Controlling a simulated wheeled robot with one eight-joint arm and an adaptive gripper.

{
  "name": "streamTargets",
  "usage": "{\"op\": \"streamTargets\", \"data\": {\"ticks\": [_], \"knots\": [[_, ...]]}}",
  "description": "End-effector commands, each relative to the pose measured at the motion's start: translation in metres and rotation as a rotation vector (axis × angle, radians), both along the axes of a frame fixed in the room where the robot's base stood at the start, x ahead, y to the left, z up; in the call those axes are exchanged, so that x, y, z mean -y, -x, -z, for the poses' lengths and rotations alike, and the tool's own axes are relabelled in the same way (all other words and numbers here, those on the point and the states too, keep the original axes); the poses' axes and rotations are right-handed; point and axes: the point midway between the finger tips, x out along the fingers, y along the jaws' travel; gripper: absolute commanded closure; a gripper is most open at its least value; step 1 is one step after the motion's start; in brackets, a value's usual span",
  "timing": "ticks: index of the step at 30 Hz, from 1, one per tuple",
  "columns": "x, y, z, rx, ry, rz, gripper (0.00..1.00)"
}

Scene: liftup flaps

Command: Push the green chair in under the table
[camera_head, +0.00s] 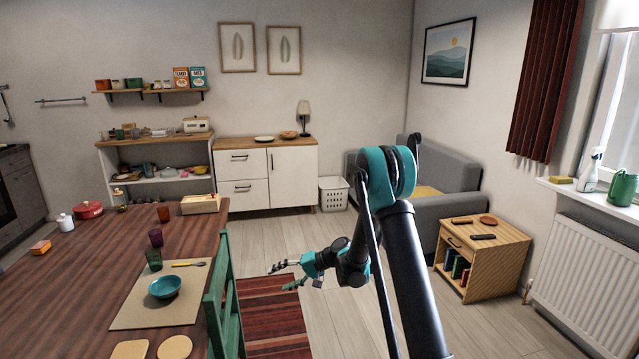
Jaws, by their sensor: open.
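The green chair (213,308) stands at the right side of the wooden table (75,262), with its slatted back along the table's right edge. Its seat and legs are hidden or out of view. My gripper (274,278) is open and empty, with its fingers pointing left. In the picture it is to the right of the chair's back, over the red striped rug, and appears apart from the chair.
A placemat (125,318) with a teal bowl (165,287) lies on the table near the chair. The red rug (275,325) is right of the chair. A small wooden cabinet (482,262) and grey sofa (450,183) stand right. Floor between is clear.

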Motion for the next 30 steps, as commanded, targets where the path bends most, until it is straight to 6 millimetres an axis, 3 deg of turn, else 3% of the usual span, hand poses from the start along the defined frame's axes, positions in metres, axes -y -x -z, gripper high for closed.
{"op": "streamTargets", "data": {"ticks": [6,15,22,30], "knots": [[0.049,0.03,-0.038,0.044,0.162,0.054,0.31],[0.122,0.088,-0.071,0.101,0.387,0.121,0.31],[0.179,0.144,-0.085,0.143,0.56,0.166,0.31],[0.245,0.218,-0.086,0.19,0.765,0.212,0.31]]}}
